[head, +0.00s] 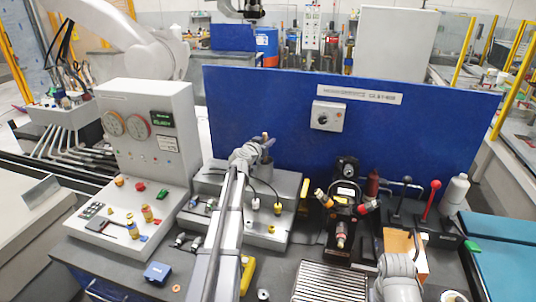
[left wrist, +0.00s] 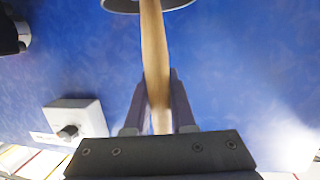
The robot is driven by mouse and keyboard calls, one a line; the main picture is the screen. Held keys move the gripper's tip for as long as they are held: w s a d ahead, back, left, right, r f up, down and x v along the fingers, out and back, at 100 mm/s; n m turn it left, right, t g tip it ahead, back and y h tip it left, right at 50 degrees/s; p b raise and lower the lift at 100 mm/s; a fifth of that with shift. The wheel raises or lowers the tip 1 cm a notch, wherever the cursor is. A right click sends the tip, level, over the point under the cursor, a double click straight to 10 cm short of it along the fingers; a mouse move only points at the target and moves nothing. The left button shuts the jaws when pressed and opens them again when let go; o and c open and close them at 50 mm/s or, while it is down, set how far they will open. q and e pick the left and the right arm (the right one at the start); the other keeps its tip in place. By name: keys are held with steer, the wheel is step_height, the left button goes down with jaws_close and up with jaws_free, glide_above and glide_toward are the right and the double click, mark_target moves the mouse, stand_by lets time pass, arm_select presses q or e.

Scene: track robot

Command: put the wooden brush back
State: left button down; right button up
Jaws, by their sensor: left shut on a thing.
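The wooden brush shows in the left wrist view as a long pale wooden handle (left wrist: 155,60) between the two fingers. My left gripper (left wrist: 158,100) is shut on this handle. In the head view my left gripper (head: 264,141) is in front of the blue panel, over the grey machine block; the brush is too small and covered there to make out. A round dark-rimmed shape (left wrist: 148,6) is at the top edge of the left wrist view, at the handle's far end; I cannot tell whether they touch.
The blue panel (head: 400,115) with a dial box (head: 329,116) stands close behind my left gripper. A grey control console (head: 150,140) is at left. A black device (head: 345,205), a red-knobbed lever (head: 431,200) and a white bottle (head: 455,190) stand at right.

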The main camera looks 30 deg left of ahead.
arm_select(q)
steer(key=shift+f+b, duration=1.9)
steer(key=shift+f, duration=0.25)
arm_select(e)
steer(key=shift+f, duration=2.15)
arm_select(q)
steer(key=shift+f, duration=0.15)
arm_select(e)
steer(key=shift+f, duration=0.15)
arm_select(q)
steer(key=c, duration=0.8)
jaws_free()
steer(key=shift+o, duration=0.2)
steer(key=shift+r, duration=0.2)
arm_select(e)
steer(key=shift+r, duration=0.2)
arm_select(q)
steer(key=p+v, duration=0.2)
steer(key=v, duration=1)
arm_select(e)
step_height(320, 180, up, 2)
steer(key=shift+r, duration=0.15)
